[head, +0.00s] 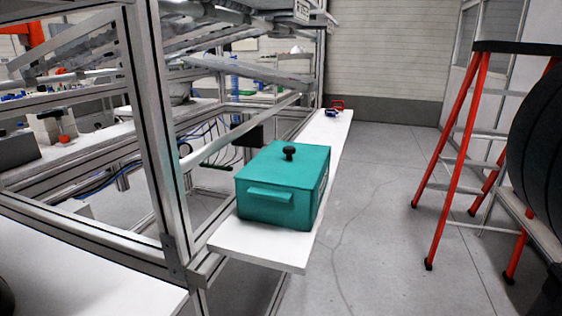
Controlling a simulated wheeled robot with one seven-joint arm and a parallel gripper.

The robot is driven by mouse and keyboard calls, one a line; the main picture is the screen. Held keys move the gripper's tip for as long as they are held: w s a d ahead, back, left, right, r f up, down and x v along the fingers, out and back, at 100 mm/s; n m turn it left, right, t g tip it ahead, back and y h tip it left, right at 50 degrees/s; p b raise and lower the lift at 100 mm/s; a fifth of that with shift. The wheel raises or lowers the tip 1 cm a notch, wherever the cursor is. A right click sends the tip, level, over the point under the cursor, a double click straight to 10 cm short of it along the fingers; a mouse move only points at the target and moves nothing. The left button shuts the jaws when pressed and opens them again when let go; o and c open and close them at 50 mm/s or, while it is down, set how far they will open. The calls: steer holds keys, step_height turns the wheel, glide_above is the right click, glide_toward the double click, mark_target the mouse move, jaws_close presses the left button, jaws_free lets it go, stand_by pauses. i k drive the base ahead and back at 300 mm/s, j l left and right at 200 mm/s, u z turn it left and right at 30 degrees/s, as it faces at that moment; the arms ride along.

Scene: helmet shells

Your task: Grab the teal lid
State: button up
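The teal lid (272,160) is the flat top of a teal box (278,208). A round black knob (289,153) stands up from the middle of the lid. The box has a teal handle on its near side and sits on a narrow white shelf (262,249), close to its near end. The lid appears to lie closed on the box. My gripper is not in the head view, so its place relative to the lid does not show.
An aluminium frame (160,140) stands along the shelf's left side, with a post left of the box. Small red and blue items (334,108) lie at the shelf's far end. An orange stepladder (462,150) stands at right. Grey floor (390,220) between is clear.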

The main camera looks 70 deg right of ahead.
mark_target(296, 165)
steer(key=z, duration=0.4)
steer(key=k+z, duration=0.2)
steer(key=z, duration=0.25)
steer(key=k+z, duration=0.2)
steer(key=z, duration=0.25)
steer(key=k+z, duration=0.15)
steer(key=z, duration=0.3)
steer(key=i+j, duration=0.15)
steer(key=j, duration=0.15)
